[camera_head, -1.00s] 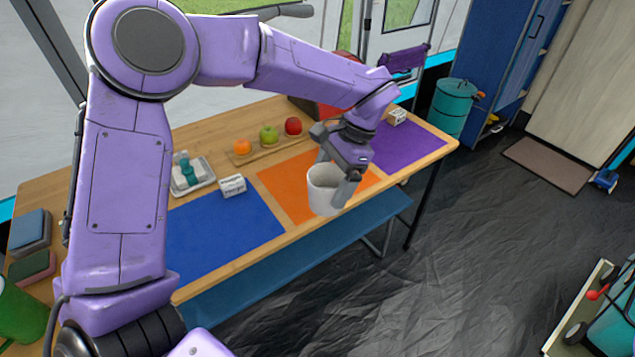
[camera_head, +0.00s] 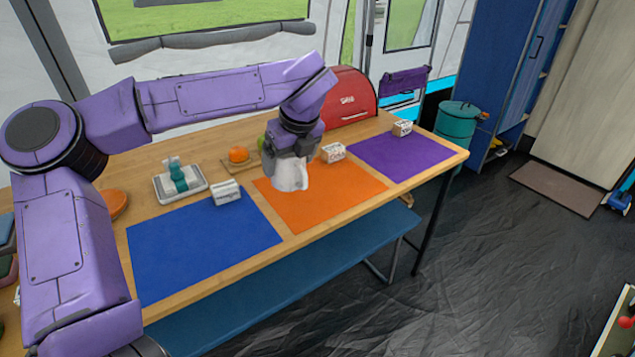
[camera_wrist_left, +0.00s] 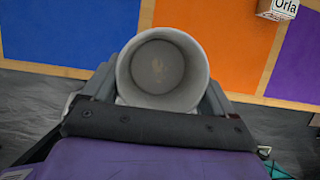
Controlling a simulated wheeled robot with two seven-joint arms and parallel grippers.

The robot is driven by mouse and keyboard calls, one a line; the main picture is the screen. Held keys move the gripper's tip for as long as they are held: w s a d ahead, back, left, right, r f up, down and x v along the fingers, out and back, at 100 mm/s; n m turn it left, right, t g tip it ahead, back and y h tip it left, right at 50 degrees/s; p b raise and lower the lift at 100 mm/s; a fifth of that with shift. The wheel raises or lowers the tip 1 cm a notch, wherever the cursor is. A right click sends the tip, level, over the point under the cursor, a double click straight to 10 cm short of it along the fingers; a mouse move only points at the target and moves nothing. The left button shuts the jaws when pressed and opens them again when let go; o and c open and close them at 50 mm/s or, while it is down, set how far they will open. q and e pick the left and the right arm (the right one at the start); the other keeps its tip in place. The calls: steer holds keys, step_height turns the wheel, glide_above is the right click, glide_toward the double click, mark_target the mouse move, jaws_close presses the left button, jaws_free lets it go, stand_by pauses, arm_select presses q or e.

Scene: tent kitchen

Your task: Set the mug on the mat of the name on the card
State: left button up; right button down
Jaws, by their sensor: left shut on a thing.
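A white mug (camera_head: 290,175) is upright in my left gripper (camera_head: 291,158), which is shut on it. The wrist view looks down into the mug (camera_wrist_left: 163,70), which appears empty. In the head view the mug is over the back part of the orange mat (camera_head: 325,205); I cannot tell whether it touches. The blue mat (camera_head: 200,245) lies to the left and the purple mat (camera_head: 400,155) to the right. A name block (camera_head: 333,152) behind the orange mat's right corner reads "Orla" in the wrist view (camera_wrist_left: 278,8). Other name blocks stand behind the blue mat (camera_head: 226,192) and purple mat (camera_head: 402,128), unreadable.
A tray with teal items (camera_head: 180,183) stands behind the blue mat. An orange fruit (camera_head: 238,155) sits on a board, with a green fruit partly hidden by my gripper. A red box (camera_head: 350,98) stands at the back. A blue bench (camera_head: 290,285) runs along the table's front.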

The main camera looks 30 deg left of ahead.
arm_select(q)
steer(key=w+f, duration=0.6)
steer(key=w, duration=0.1)
steer(key=w+f, duration=0.2)
steer(key=w, duration=0.1)
steer(key=shift+w+a+f, duration=0.35)
steer(key=shift+w+f, duration=0.05)
step_height(320, 180, down, 3)
steer(key=o, duration=1)
steer(key=shift+f, duration=0.1)
steer(key=shift+o, duration=0.2)
steer(key=shift+d+r, duration=0.1)
steer(key=shift+r, duration=0.35)
steer(key=v, duration=1.1)
steer(key=shift+r+p, duration=0.25)
steer(key=shift+p, duration=0.15)
steer(key=shift+s+d, duration=0.1)
steer(key=shift+d, duration=0.05)
